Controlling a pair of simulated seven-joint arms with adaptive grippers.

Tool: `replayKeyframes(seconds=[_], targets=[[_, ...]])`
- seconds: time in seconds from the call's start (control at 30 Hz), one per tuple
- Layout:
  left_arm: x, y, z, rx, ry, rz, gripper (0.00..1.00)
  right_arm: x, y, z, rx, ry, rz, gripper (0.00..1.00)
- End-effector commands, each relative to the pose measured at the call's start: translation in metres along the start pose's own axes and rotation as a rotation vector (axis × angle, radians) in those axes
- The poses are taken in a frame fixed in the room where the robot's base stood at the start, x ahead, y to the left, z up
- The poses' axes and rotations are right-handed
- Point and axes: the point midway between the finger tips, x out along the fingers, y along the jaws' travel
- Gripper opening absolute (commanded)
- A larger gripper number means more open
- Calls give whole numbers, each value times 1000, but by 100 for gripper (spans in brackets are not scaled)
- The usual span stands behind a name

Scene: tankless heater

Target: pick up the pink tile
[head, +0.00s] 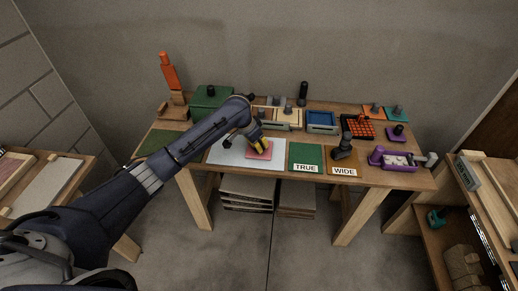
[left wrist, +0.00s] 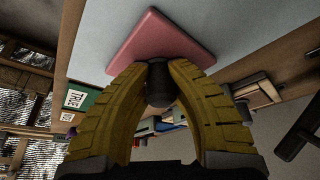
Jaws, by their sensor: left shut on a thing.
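The pink tile (head: 259,152) is at the right end of the pale blue-grey board (head: 225,155) on the workbench. In the left wrist view the tile (left wrist: 165,38) is a flat pink square with a dark knob (left wrist: 159,86) on it. My left gripper (head: 257,141) is above the tile. In the left wrist view the yellow fingers of my left gripper (left wrist: 159,92) are closed around the knob. I cannot tell whether the tile touches the board. My right gripper is in neither view.
A green mat labelled TRUE (head: 305,154) and a brown mat labelled WIDE (head: 340,167) lie right of the board. A dark tool (head: 344,148) stands on the brown mat. Behind are a green box (head: 208,106), a blue tray (head: 321,120) and an orange grid (head: 356,126).

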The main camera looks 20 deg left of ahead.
Motion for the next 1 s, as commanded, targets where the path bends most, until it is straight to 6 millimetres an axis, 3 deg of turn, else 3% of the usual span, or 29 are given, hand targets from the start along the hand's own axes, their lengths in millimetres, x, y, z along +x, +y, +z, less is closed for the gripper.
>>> replayKeyframes(seconds=[0.37, 0.57, 0.77, 1.0], targets=[[-3, 0, -2, 0, 1, 0, 0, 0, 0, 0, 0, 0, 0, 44], [-17, -1, -8, 1, 3, -1, 0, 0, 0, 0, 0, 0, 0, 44], [-50, -2, -22, 2, 5, -4, 0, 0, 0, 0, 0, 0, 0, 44], [-103, -2, -44, 4, 5, -5, 0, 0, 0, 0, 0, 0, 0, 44]])
